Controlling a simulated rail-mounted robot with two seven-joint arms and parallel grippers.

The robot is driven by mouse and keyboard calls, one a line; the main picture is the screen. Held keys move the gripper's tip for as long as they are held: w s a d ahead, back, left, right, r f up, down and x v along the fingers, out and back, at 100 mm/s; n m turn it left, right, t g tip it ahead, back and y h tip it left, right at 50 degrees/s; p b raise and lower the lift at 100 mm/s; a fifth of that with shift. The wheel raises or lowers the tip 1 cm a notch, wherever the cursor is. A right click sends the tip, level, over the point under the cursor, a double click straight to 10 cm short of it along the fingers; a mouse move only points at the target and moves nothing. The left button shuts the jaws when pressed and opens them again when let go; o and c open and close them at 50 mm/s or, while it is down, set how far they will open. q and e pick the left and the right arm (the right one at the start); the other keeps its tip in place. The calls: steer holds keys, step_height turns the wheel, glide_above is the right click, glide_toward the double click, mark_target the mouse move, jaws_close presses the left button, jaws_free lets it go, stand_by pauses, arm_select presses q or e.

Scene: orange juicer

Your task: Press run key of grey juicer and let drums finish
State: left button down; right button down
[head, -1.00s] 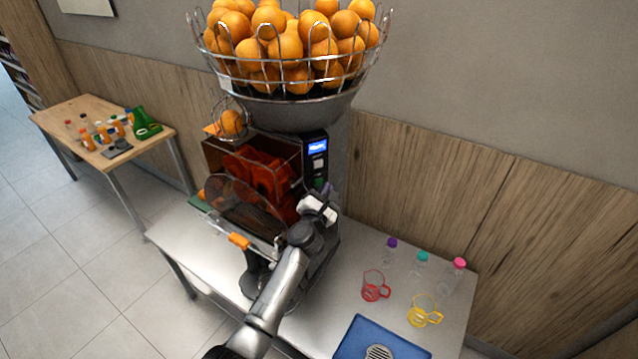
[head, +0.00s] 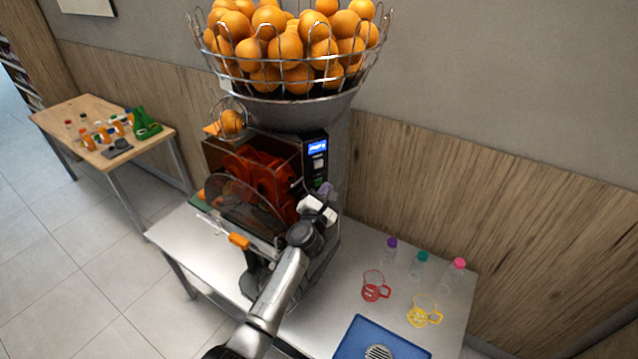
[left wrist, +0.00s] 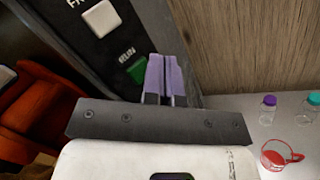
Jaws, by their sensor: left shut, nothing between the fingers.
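The grey juicer (head: 318,113) stands on the metal table, with a wire basket of oranges on top. Its red-orange drums (head: 262,172) show behind the clear front cover. The lit blue display (head: 317,147) is on its right-hand panel. The green run key (left wrist: 137,70), marked RUN, is on that panel below a white key (left wrist: 101,18). My left gripper (head: 326,188) is shut and empty in front of the panel. Its purple fingertips (left wrist: 165,62) are right beside the green key in the left wrist view; I cannot tell whether they touch it. My right gripper is not in view.
Right of the juicer are a red cup (head: 375,287), a yellow cup (head: 424,311), bottles with purple, teal and pink caps (head: 457,268), and a blue tray (head: 378,343). A wooden side table (head: 75,108) with bottles stands at the left.

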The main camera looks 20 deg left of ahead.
arm_select(q)
steer(key=shift+w+a, duration=0.15)
steer(key=shift+w+a, duration=0.15)
